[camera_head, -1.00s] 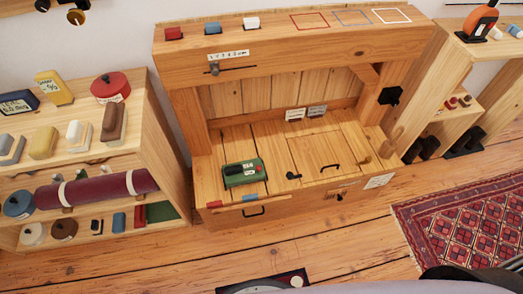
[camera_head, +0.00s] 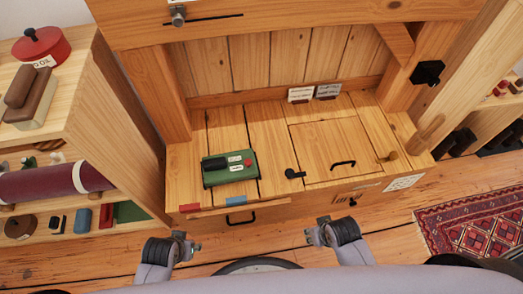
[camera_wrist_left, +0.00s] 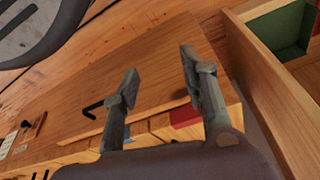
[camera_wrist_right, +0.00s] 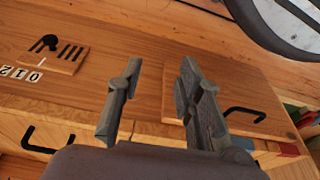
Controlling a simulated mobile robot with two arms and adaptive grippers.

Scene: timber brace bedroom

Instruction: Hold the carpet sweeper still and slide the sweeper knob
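The carpet sweeper (camera_head: 229,169) is a green box lying on the left part of the wooden bench top. A black bar and a small red part, which may be the sweeper knob (camera_head: 235,159), show on its top. My left gripper (camera_head: 185,245) is in front of the bench, below and left of the sweeper. In the left wrist view it is open and empty (camera_wrist_left: 158,75), facing the drawer front. My right gripper (camera_head: 318,232) is in front of the bench, right of the sweeper. In the right wrist view it is open and empty (camera_wrist_right: 160,80). Neither gripper touches the sweeper.
The bench top has a black lever (camera_head: 293,174), a hatch handle (camera_head: 343,163) and a wooden peg (camera_head: 389,157). A drawer handle (camera_head: 240,218) sticks out in front. A shelf unit (camera_head: 120,130) stands left. A patterned rug (camera_head: 480,225) lies on the right floor.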

